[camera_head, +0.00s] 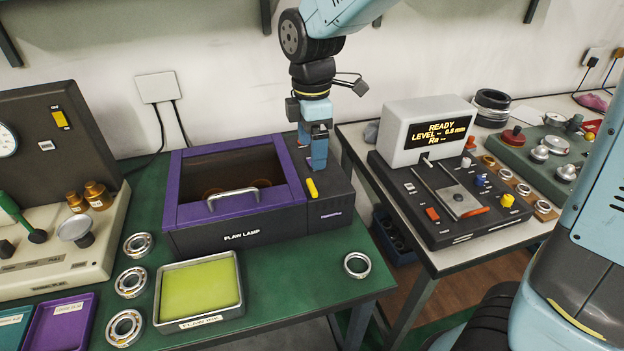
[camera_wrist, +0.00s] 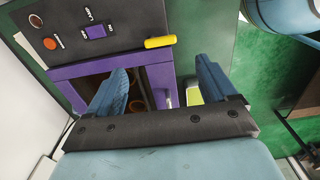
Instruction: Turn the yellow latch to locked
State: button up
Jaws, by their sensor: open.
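The yellow latch (camera_head: 312,188) is a short bar on the dark right-hand panel of the purple-trimmed flaw lamp box (camera_head: 238,222). My gripper (camera_head: 319,166) is over that panel, its fingertips just behind the latch in the head view. In the wrist view the latch (camera_wrist: 160,42) lies beyond the fingertips, across the gap between them. My gripper (camera_wrist: 164,76) is open there, with two blue fingers apart and nothing between them. I see no contact with the latch. Any lock marking beside the latch is too small to read.
The box has a grey handle (camera_head: 234,197) in front. A tray with a yellow-green pad (camera_head: 201,288) and several bearing rings (camera_head: 357,265) lie on the green bench. A gauge with a display (camera_head: 432,132) stands to the right. The wrist view shows panel buttons (camera_wrist: 50,43).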

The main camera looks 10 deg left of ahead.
aim_at(312, 185)
notch_tip(312, 185, down, 10)
jog(key=shift+r, duration=0.2)
dwell(0.3)
jog(key=c, duration=1.1)
